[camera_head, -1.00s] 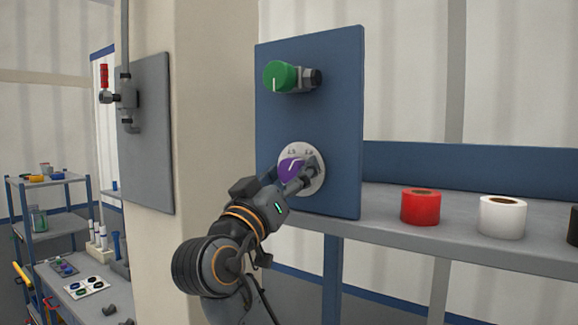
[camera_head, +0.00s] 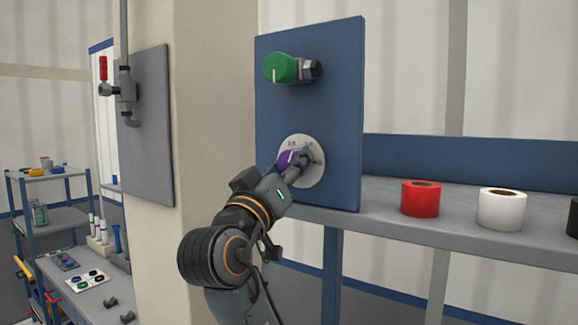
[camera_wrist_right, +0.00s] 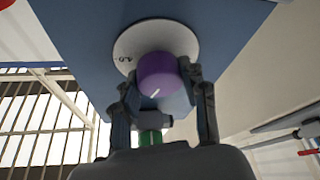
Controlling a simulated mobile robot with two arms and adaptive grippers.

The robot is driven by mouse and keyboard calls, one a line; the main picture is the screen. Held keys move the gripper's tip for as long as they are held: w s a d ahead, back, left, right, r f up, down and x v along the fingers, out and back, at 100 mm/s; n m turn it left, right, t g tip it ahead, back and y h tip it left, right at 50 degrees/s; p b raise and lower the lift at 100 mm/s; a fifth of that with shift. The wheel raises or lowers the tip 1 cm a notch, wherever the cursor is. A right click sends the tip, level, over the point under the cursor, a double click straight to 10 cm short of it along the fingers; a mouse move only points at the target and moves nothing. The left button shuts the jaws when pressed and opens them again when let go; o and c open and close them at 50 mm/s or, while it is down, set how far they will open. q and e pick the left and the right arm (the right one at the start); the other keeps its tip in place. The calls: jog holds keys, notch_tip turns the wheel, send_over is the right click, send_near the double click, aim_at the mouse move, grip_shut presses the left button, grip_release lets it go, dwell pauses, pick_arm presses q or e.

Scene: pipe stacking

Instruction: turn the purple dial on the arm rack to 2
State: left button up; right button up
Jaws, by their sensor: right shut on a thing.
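The purple dial (camera_head: 287,158) sits on a round white plate (camera_head: 313,172) on the blue panel (camera_head: 335,110). My right gripper (camera_head: 292,165) is shut on the dial, with a finger on each side of it, and hides part of it in the head view. In the right wrist view the dial (camera_wrist_right: 157,75) is between the two fingers of my right gripper (camera_wrist_right: 160,100), and a white pointer line shows on it. Small marks on the plate are too small to read surely, and some are hidden. My left gripper is not in view.
A green knob (camera_head: 281,68) with a white line is above the dial on the same panel. A red roll (camera_head: 421,202) and a white roll (camera_head: 501,212) stand on the grey shelf (camera_head: 400,228) to the right. A grey panel with a red-handled valve (camera_head: 124,92) is at left.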

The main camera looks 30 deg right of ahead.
jog(key=n+y, duration=0.1)
jog(key=n, duration=0.2)
jog(key=n+t+y+p, duration=0.1)
jog(key=n, duration=0.3)
jog(key=shift+r+t+y, duration=0.15)
jog(key=shift+t+y, duration=0.15)
jog(key=shift+y, duration=0.1)
jog(key=shift+n+y, duration=1.1)
jog(key=shift+n, duration=1.5)
jog(key=o, duration=1.1)
jog(key=shift+o, duration=0.2)
jog(key=v, duration=1.2)
